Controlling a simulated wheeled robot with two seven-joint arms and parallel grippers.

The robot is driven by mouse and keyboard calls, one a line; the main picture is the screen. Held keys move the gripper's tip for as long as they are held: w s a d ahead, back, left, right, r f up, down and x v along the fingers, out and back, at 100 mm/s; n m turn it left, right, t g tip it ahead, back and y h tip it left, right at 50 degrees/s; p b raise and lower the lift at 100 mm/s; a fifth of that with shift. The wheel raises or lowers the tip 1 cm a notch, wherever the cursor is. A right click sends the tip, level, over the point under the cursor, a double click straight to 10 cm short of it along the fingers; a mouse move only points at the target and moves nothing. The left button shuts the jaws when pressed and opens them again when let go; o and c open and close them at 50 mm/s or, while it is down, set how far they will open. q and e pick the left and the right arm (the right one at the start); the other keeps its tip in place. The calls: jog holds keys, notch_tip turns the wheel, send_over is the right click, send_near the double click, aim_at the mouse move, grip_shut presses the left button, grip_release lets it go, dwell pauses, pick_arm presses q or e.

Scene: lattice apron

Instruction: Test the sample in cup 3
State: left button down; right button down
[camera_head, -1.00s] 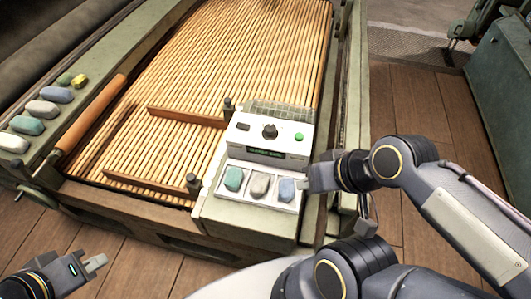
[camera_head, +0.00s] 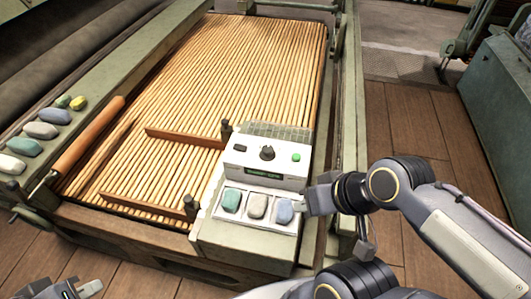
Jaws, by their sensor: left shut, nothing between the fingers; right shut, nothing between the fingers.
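A white tester box (camera_head: 268,163) with a dark knob (camera_head: 267,153), a green button (camera_head: 296,157) and a small green-lit display (camera_head: 263,173) stands at the machine's front right corner. In front of it a white three-cup tray (camera_head: 243,220) holds a green stone-like sample (camera_head: 231,200), a grey-beige one (camera_head: 257,206) and a blue-grey one (camera_head: 283,211) in the right cup. Cup numbers are not readable. My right gripper (camera_head: 306,206) is shut, just right of the blue-grey sample; I cannot tell if they touch. My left gripper (camera_head: 95,288) is shut and empty at the lower left, away from the machine.
A slatted wooden lattice bed (camera_head: 240,75) fills the middle. Several coloured lumps (camera_head: 41,130) lie on the left rail. A wooden roller (camera_head: 90,138) and two wooden bars (camera_head: 185,138) lie near the bed's front. Wooden floor (camera_head: 405,125) is clear at right.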

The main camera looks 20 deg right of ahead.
dwell(0.4)
jog(key=c, duration=1.8)
grip_release()
jog(key=shift+w+d+r, duration=0.1)
jog(key=shift+w+r, duration=0.05)
jog(key=shift+c, duration=0.2)
jog(key=o, duration=0.7)
jog(key=w+d+r+g+p, duration=0.1)
jog(key=w+d+r, duration=0.1)
jog(key=w, duration=0.3)
jog(key=shift+w+d+r+n+h, duration=0.2)
jog(key=shift+w+r+n+h, duration=0.1)
jog(key=shift+w+r+h, duration=0.1)
jog(key=shift+o, duration=1.1)
jog(key=w+d+g+h+p, duration=0.1)
jog(key=w+d+g+p, duration=0.1)
jog(key=w, duration=0.8)
jog(key=shift+d+f+n, duration=0.25)
jog(key=shift+f+n, duration=0.05)
jog(key=shift+n, duration=0.1)
jog(key=n+g+h+p, duration=0.2)
jog(key=g, duration=0.1)
send_over(268, 148)
notch_tip(268, 148, down, 11)
jog(key=shift+a+f, duration=0.1)
jog(key=shift+f, duration=0.1)
jog(key=shift+f+p, duration=0.55)
jog(key=shift+f, duration=3.45)
jog(key=c, duration=1)
